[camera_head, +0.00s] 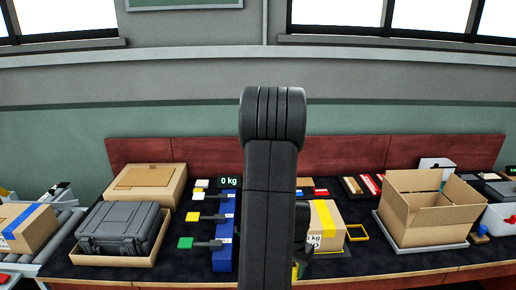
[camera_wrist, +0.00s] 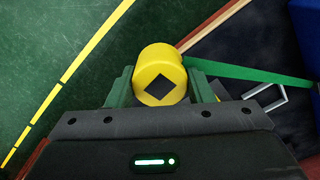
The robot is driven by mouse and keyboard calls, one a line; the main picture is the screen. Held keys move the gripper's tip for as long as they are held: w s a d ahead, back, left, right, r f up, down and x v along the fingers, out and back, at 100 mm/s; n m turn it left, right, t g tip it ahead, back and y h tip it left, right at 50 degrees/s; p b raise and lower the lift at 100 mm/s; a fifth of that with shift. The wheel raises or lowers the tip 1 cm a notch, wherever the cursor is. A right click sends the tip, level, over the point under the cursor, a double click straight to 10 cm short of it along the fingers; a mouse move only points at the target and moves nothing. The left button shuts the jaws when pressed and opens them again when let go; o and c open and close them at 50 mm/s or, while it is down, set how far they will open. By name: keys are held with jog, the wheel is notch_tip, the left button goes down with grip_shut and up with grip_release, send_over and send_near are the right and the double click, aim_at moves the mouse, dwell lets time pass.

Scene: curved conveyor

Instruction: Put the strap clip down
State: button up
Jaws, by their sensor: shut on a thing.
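The strap clip (camera_wrist: 158,66) appears in the wrist view as a yellow, rounded piece with a black diamond on its end. My gripper (camera_wrist: 160,88) is shut on it, with a green finger on each side. The clip is above the table's front edge region, with green floor to its left and dark table top to its right. I cannot tell its height. In the head view my arm covers the middle, and I cannot make out the clip there.
The dark table top (camera_head: 385,262) carries an open carton (camera_head: 425,222), a yellow-taped box (camera_head: 327,226), a black case (camera_head: 118,228) in a shallow box and a blue stand (camera_head: 222,258) with coloured plates. A grey wire-like frame (camera_wrist: 284,97) lies right of the clip. Bare table shows front right.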

jog(key=w+a+f+n, duration=0.1)
jog(key=w+a+n, duration=0.1)
jog(key=a, duration=0.1)
jog(key=w+a+f+n, duration=0.2)
jog(key=w+a, duration=0.1)
jog(key=a, duration=0.1)
jog(key=w+a+f+n, duration=0.1)
jog(key=w+a+n, duration=0.1)
jog(key=a+n, duration=0.1)
jog(key=shift+w+a+f, duration=0.15)
jog(key=shift+w+a, duration=0.05)
jog(key=shift+w, duration=0.05)
jog(key=shift+d, duration=0.1)
